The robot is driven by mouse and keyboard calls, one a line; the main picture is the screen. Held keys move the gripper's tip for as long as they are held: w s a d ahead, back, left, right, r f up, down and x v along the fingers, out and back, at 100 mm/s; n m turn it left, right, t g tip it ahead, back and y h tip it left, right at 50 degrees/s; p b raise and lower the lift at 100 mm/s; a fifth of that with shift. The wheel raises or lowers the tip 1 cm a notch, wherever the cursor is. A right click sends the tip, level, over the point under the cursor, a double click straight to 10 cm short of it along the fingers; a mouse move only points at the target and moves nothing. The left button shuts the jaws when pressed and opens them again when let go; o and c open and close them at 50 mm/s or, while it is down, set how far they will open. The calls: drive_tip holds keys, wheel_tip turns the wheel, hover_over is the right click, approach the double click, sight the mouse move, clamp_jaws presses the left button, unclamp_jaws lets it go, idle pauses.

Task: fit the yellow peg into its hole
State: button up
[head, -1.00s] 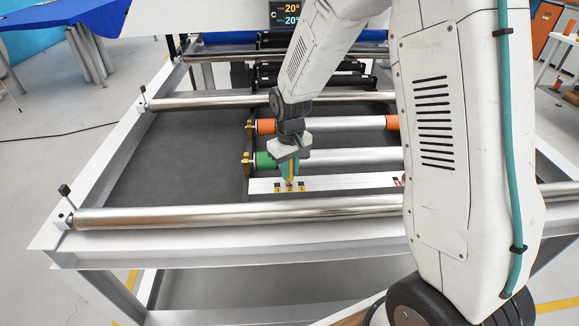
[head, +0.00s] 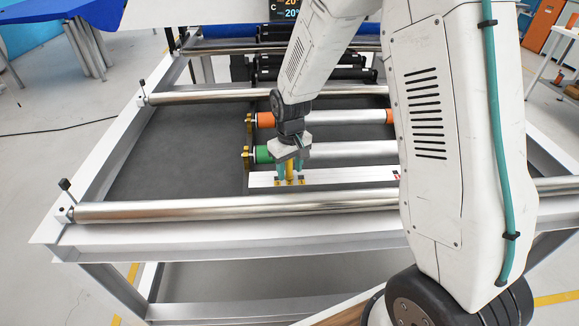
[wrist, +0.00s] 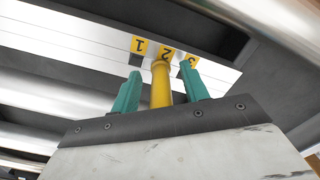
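The yellow peg (head: 289,171) stands upright on the white board (head: 340,175), at the label marked 2. In the wrist view the peg (wrist: 161,88) runs between my fingers, and its far end meets the board beside label 2 (wrist: 166,53). The hole itself is hidden, so I cannot tell how deep the peg sits. My gripper (head: 290,170) is open around the peg. In the wrist view my gripper's teal fingers (wrist: 161,80) stand apart from it, with a gap on each side.
Labels 1 (wrist: 139,45) and 3 (wrist: 191,61) flank label 2. A green-ended roller (head: 345,152) and an orange-ended roller (head: 340,118) lie behind the board. A long metal roller (head: 200,211) crosses in front. The dark bed (head: 190,160) to the left is clear.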

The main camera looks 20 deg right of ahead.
wheel_tip(320, 180, up, 8)
drive_tip(key=shift+f, duration=0.1)
idle(0.5)
idle(0.4)
drive_tip(key=s+d+r+m, duration=0.1)
drive_tip(key=s+r, duration=0.4)
drive_tip(key=s, duration=0.4)
drive_tip(key=s+d+r, duration=0.1)
drive_tip(key=s+r, duration=0.5)
drive_tip(key=s, duration=0.4)
drive_tip(key=s+d+r+m, duration=0.1)
drive_tip(key=s+r, duration=0.4)
drive_tip(key=s, duration=0.5)
drive_tip(key=shift+s+r+m+t, duration=0.2)
drive_tip(key=shift+r+m+t, duration=0.1)
drive_tip(key=shift+t, duration=0.1)
drive_tip(key=shift+s+r+t, duration=0.1)
drive_tip(key=shift+r+t, duration=0.2)
drive_tip(key=shift+c, duration=0.4)
